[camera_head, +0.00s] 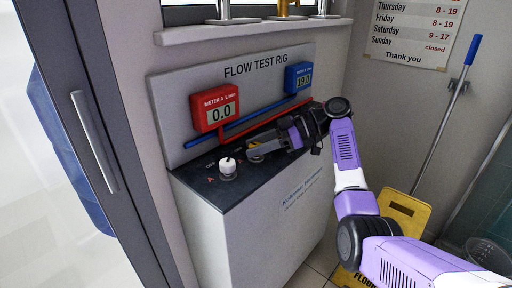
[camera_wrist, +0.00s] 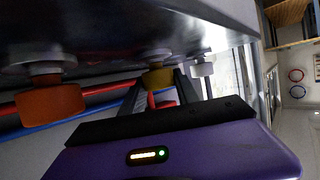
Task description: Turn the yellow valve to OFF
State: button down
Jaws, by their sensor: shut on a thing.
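The yellow valve (camera_wrist: 158,78) is a yellow knob hanging from a pale stem in the wrist view, between the tips of my two fingers. In the head view it shows as a small yellowish patch (camera_head: 254,157) on the dark top of the test rig, mostly hidden by my gripper (camera_head: 262,147). My gripper reaches in from the right, nearly level, and is shut on the yellow valve. The valve's labels are too small or covered, so I cannot read its setting.
A white knob (camera_head: 227,169) stands left of my gripper. An orange-red knob (camera_wrist: 50,101) shows in the wrist view. Behind are a red meter (camera_head: 214,108) reading 0.0, a blue meter (camera_head: 298,77), and red and blue pipes. A yellow floor sign (camera_head: 405,212) stands at right.

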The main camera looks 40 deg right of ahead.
jog(key=shift+f, duration=0.1)
jog(key=c, duration=0.9)
grip_release()
jog(key=shift+v, duration=3.85)
jog(key=shift+s, duration=0.1)
